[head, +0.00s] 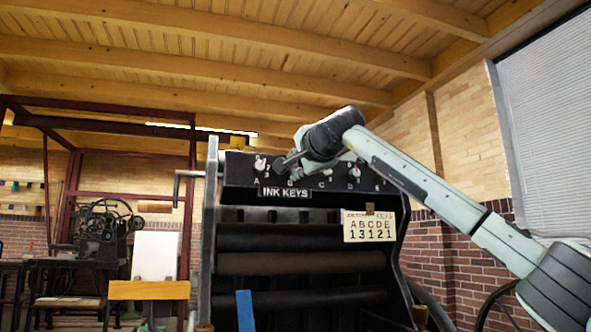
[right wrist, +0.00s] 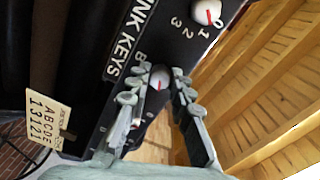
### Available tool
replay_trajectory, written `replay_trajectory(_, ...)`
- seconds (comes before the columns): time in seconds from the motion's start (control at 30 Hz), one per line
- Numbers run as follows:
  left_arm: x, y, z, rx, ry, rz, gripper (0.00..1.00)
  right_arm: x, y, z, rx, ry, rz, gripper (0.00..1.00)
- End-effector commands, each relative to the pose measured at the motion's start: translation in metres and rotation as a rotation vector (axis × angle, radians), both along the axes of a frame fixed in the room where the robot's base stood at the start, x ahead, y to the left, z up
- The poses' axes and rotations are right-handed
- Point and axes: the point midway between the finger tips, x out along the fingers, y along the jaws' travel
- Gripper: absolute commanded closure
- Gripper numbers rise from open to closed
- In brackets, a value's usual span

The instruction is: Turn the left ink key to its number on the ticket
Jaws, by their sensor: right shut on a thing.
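A dark panel marked INK KEYS (head: 284,193) carries a row of white knobs over letters A to E. The ink key over A (head: 262,163) is uncovered; it also shows in the right wrist view (right wrist: 207,12), with a red line and the numbers 0 to 3. My right gripper (head: 288,170) is at the key over B. In the right wrist view its fingers are shut on this white ink key B (right wrist: 159,79), one finger on each side. The ticket (head: 369,227) reads A 1, B 3, C 1, D 2, E 1. My left gripper is out of view.
The press has dark rollers (head: 300,263) below the panel. A crank handle (head: 179,187) sticks out at its left side. Another old press (head: 100,232) stands at the far left. My right arm covers the panel's right end, hiding the key over E.

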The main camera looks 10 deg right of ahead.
Motion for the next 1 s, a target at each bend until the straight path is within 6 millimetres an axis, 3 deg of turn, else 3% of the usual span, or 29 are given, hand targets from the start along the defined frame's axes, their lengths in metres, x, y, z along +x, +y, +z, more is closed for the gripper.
replay_trajectory(0.77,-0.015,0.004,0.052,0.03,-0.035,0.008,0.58,0.0,0.0,-0.004,0.707,0.15,-0.001,1.0)
replay_trajectory(1.0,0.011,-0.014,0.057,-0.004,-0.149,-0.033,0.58,0.0,0.001,-0.004,0.865,0.183,-0.001,1.0)
